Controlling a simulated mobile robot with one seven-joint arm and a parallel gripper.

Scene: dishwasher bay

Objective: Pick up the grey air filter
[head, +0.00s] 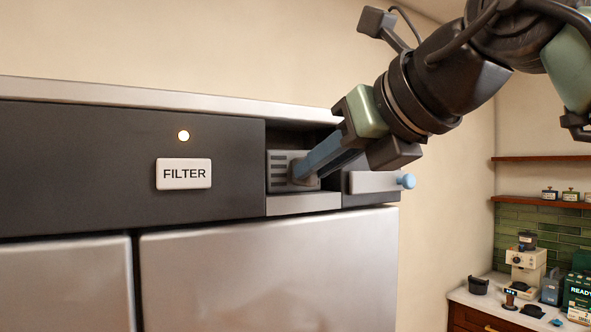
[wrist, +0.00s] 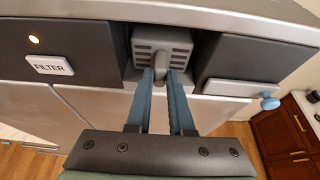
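The grey air filter (head: 279,172) sits in a dark slot in the upper panel of the dishwasher, with slots on its front. It also shows in the wrist view (wrist: 178,40), where a grey handle stands out from its face. My gripper (head: 302,176) reaches to the filter front from the right in the head view. In the wrist view, its two blue fingers (wrist: 162,73) are apart, one on each side of the handle, with small gaps seen beside it. In the head view my near finger hides part of the handle and the filter's right side.
Right of the slot is a light bar with a blue knob (head: 407,181). A metal ledge (head: 170,95) overhangs above. A counter (head: 500,301) with coffee gear stands far right.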

